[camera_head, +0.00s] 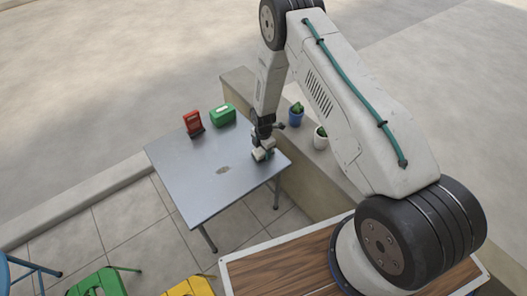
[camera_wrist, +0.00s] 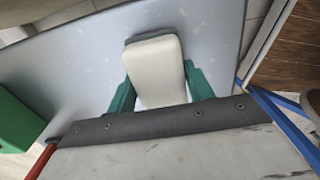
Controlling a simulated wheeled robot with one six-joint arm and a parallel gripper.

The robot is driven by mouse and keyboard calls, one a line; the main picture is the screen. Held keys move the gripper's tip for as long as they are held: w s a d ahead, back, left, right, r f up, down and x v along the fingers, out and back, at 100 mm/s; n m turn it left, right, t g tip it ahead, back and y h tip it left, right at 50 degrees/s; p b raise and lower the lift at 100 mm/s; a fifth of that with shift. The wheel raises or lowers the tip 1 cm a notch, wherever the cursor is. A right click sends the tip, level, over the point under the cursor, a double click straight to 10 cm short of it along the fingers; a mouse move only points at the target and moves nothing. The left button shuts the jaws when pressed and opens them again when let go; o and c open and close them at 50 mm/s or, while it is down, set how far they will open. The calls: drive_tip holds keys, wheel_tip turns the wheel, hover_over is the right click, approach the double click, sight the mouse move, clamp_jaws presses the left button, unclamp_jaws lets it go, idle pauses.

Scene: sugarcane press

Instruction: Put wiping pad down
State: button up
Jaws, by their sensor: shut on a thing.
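The wiping pad (camera_wrist: 154,68) is a cream-white rounded block with a greenish underside edge. It sits between the two green fingers of my gripper (camera_wrist: 159,88) in the wrist view, and the gripper is shut on it. In the head view my gripper (camera_head: 263,151) is low over the right part of the grey table (camera_head: 190,178), near its right edge. The pad shows there only as a small pale shape, partly hidden by the gripper. I cannot tell whether it touches the tabletop.
A red device (camera_head: 193,124) and a green box (camera_head: 222,115) stand at the table's back edge. A brownish stain (camera_head: 223,170) marks the middle. Potted plants (camera_head: 296,115) stand on the low wall to the right. The table's left and front are clear. Green and yellow stools (camera_head: 190,287) stand in front.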

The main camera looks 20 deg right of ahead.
drive_tip(key=shift+f, duration=0.45)
drive_tip(key=shift+f, duration=0.15)
drive_tip(key=o, duration=1.3)
